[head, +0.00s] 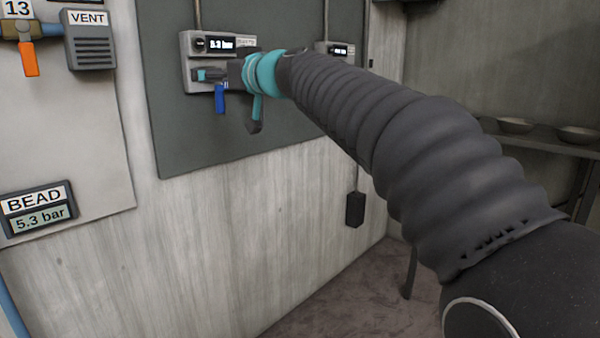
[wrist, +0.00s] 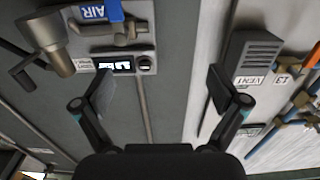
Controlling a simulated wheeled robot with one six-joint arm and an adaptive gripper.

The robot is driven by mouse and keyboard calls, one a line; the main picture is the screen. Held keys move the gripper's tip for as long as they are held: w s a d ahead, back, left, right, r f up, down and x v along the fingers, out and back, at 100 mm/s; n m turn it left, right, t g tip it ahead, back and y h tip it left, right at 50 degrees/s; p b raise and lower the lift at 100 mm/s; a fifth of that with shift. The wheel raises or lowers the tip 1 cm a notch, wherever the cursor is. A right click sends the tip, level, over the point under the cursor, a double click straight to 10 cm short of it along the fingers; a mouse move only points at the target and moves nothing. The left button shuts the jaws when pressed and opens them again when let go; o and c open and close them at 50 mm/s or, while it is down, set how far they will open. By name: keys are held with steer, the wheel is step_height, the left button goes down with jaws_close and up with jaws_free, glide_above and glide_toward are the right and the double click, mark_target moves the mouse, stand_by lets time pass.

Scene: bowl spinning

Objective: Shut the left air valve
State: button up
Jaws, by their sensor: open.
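The left air valve has a blue lever (head: 220,98) that hangs down below a light grey wall unit (head: 188,62) with a small bar readout. In the wrist view, where the scene is upside down, the blue lever marked AIR (wrist: 107,11) is at the top and partly cut off by the frame. My gripper (wrist: 162,86) is open and empty, its fingers spread wide and apart from the lever. In the head view, my gripper is in front of the unit's right part and hides some of it. Whether a finger touches anything there I cannot tell.
A second readout unit (head: 340,49) is on the dark panel to the right. At left are an orange lever (head: 29,59), a VENT box (head: 90,46) and a BEAD readout (head: 38,211). A grey cylindrical fitting (wrist: 46,35) is beside the valve.

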steer(key=s+d+f+m+g+h+p, duration=0.1)
steer(key=s+d+f+h, duration=0.2)
steer(key=s+d+f, duration=0.3)
steer(key=s+d+f+m+g+h+p, duration=0.1)
steer(key=s+d+f+m+h, duration=0.1)
steer(key=s+d+f, duration=0.4)
steer(key=shift+s+d+f+m+h, duration=0.35)
steer(key=shift+d+f, duration=0.75)
steer(key=shift+d, duration=1.2)
steer(key=s+d+f+m+g+h, duration=0.2)
steer(key=s+d+f, duration=0.1)
steer(key=f, duration=0.4)
steer(key=s+d+f+m+g+h, duration=0.1)
steer(key=s+d+f, duration=0.2)
steer(key=f, duration=0.3)
steer(key=s+d+f+m+h, duration=0.1)
steer(key=s+d+f+h, duration=0.1)
steer(key=s+d+f, duration=0.3)
steer(key=s+d+f+m+g+h+p, duration=0.1)
steer(key=s+d+f, duration=0.4)
steer(key=s, duration=0.5)
steer(key=shift+d+f+m+h, duration=0.3)
steer(key=shift+d+m+h, duration=0.25)
steer(key=shift+d+h, duration=0.55)
